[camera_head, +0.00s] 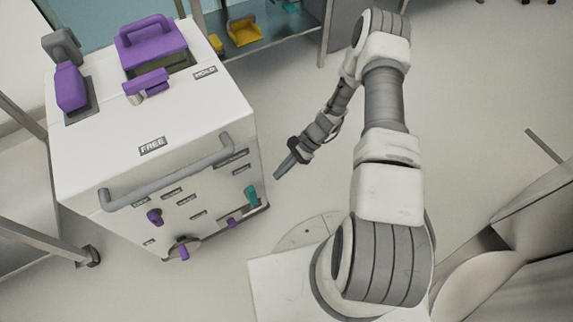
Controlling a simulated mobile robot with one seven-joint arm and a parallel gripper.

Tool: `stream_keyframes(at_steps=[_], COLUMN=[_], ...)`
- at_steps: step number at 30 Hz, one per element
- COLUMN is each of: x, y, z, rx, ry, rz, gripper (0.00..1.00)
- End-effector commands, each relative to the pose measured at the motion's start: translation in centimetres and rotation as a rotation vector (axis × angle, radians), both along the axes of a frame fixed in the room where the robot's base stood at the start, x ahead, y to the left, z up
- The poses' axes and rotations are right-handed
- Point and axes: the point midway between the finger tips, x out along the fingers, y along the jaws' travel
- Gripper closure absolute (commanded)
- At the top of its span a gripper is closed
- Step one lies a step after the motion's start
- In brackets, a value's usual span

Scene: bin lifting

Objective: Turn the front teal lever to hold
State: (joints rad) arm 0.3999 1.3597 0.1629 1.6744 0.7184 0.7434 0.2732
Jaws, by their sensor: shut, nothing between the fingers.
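The front teal lever (252,196) is on the front face of the white bin cart (85,170), near its right edge. It looks roughly upright. Small labels sit above it, too small to read for certain. My gripper (279,174) is shut and empty. In the picture it is just right of the lever and a little above it, apart from it. My arm reaches down to it from the upper right. The lever is not covered by my arm.
A grey handle bar (170,175) runs across the cart's front top edge. Purple levers (155,217) and a round knob (184,247) are on the same face. A shelf (270,45) with yellow trays stands behind.

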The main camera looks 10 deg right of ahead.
Motion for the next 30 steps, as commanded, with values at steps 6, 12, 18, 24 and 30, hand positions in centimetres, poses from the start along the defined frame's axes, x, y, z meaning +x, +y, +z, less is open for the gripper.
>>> stream_keyframes(at_steps=[6, 12, 18, 24, 30], x=[-1.0, -1.6, -1.8, -1.8, -1.8], y=[3.3, 5.6, 6.3, 6.3, 6.4], z=[-2.8, -2.6, -2.5, -2.5, -2.4], rx=[0.002, 0.0, 0.0, 0.0, -0.01], ry=[0.002, -0.001, 0.0, 0.0, -0.003], rz=[0.001, 0.001, 0.0, 0.0, 0.0], gripper=[1.0, 1.0, 1.0, 1.0, 1.0])
